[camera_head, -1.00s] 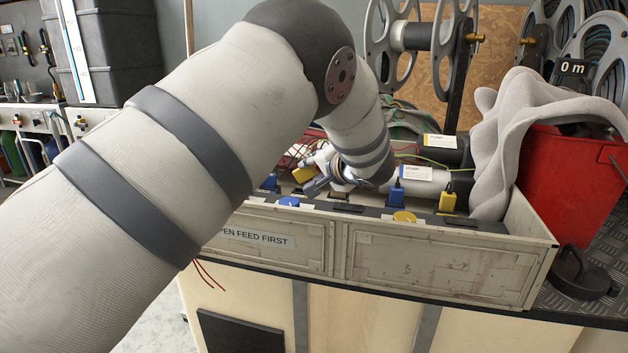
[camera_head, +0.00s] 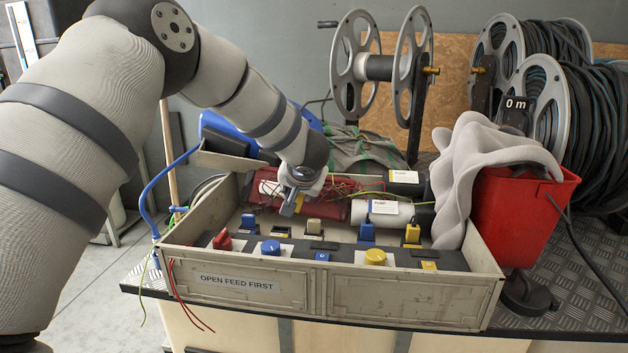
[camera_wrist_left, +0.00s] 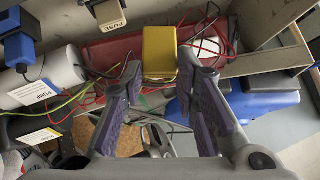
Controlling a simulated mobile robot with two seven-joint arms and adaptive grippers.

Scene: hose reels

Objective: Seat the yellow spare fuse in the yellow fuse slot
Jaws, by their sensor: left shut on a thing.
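My left gripper (camera_head: 292,203) reaches into the open box from behind the panel, above the red cylinder. In the left wrist view its fingers (camera_wrist_left: 160,65) are closed on the sides of a yellow block, the spare fuse (camera_wrist_left: 159,50). Another yellow block (camera_head: 412,234) stands on the panel at the right. My right gripper is out of view.
The panel also holds a red lever (camera_head: 222,240), a blue knob (camera_head: 271,247), blue blocks (camera_head: 366,232) and a beige block (camera_head: 314,227). Behind are the red cylinder (camera_head: 325,207), white pump (camera_head: 385,213) and loose wires. A grey cloth (camera_head: 478,165) drapes over the red bucket (camera_head: 525,215).

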